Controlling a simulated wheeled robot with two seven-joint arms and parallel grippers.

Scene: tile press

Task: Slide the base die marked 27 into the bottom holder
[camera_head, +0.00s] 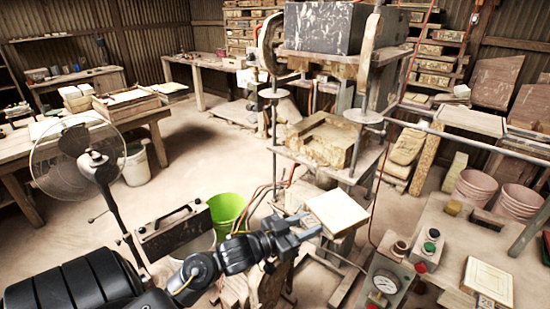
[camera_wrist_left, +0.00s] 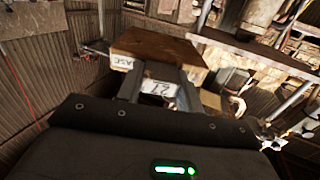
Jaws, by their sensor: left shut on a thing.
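My left gripper (camera_head: 308,228) reaches in from the lower left and is shut on the base die (camera_head: 338,210), a square block with a pale tan top. The left wrist view shows the die (camera_wrist_left: 158,48) beyond the fingers (camera_wrist_left: 163,84), with a "BASE" label and a white label with a partly readable number beginning with 2. The bottom holder (camera_head: 325,142) is a worn, tan, open-fronted frame on the press's lower shelf. The die is in front of and below it in the picture, apart from it. My right gripper is not in view.
The press's upright posts (camera_head: 369,150) flank the holder, with a grey block (camera_head: 325,27) above. A gauge box (camera_head: 388,283) and bench (camera_head: 440,245) stand at the lower right. A fan (camera_head: 78,155) and green bucket (camera_head: 227,210) stand left.

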